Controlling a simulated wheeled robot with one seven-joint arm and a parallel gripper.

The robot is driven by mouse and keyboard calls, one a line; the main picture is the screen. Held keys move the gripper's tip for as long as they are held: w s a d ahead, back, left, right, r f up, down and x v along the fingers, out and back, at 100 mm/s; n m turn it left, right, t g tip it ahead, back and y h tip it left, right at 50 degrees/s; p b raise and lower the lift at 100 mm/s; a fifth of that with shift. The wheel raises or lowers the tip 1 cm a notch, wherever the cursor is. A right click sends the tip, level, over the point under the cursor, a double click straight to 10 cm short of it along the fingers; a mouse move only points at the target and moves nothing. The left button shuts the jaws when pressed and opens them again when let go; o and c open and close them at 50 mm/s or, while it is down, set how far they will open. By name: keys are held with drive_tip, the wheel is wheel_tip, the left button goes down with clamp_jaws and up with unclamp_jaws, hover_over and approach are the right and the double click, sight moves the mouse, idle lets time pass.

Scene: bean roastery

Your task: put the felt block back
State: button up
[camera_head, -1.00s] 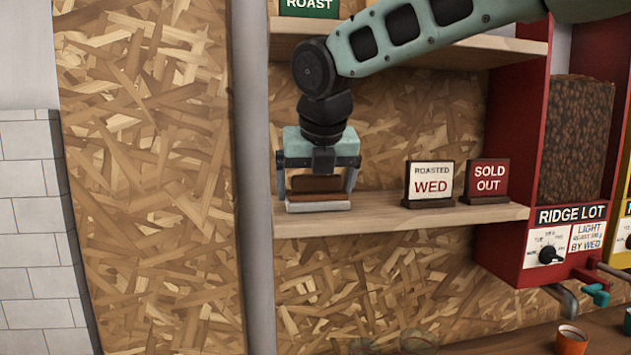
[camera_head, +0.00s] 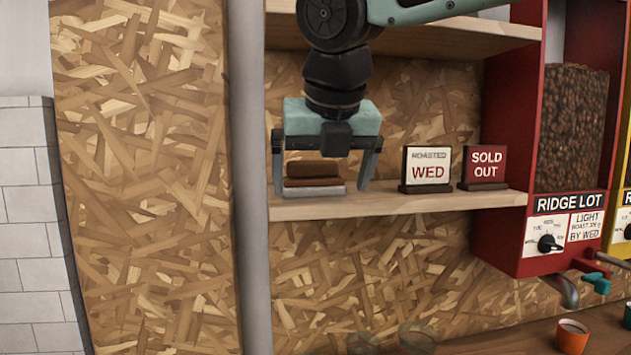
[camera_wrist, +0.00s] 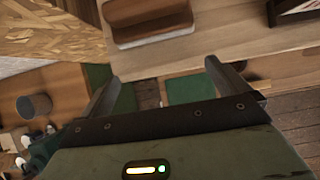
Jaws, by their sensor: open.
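The felt block (camera_head: 315,188) is a brown block with a stepped top and a pale grey layer underneath. It lies flat on the wooden shelf (camera_head: 400,203), near the shelf's left end. It also shows at the top of the wrist view (camera_wrist: 150,26), cut by the frame edge. My gripper (camera_head: 324,186) is open and empty. In the head view its two fingers appear on either side of the block, with a gap to the right. In the wrist view the fingertips (camera_wrist: 162,72) stop short of the block, with nothing between them.
A "ROASTED WED" sign (camera_head: 427,168) and a "SOLD OUT" sign (camera_head: 485,166) stand on the shelf to the right. The red Ridge Lot bean dispenser (camera_head: 522,150) borders the shelf's right end. Orange cup (camera_head: 571,338) is below. An upper shelf (camera_head: 460,33) is overhead.

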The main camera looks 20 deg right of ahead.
drive_tip(key=s, duration=0.3)
drive_tip(key=shift+s+a, duration=0.2)
drive_tip(key=shift+a, duration=0.15)
drive_tip(key=shift+f, duration=0.1)
drive_tip(key=s+a+f+m+g, duration=0.1)
drive_tip(key=s+f+m+g, duration=0.1)
drive_tip(key=s+f+m, duration=0.3)
drive_tip(key=s+a+f+m+g+y, duration=0.1)
drive_tip(key=s+f+m, duration=0.5)
drive_tip(key=f+m, duration=0.6)
drive_tip(key=s+a+f+m+g, duration=0.2)
drive_tip(key=s+f+m, duration=0.3)
drive_tip(key=f+m, duration=0.4)
wheel_tip(320, 180, down, 2)
drive_tip(key=shift+s+f+g+y, duration=0.25)
drive_tip(key=shift+s+g+y, duration=0.15)
drive_tip(key=shift+c, duration=0.3)
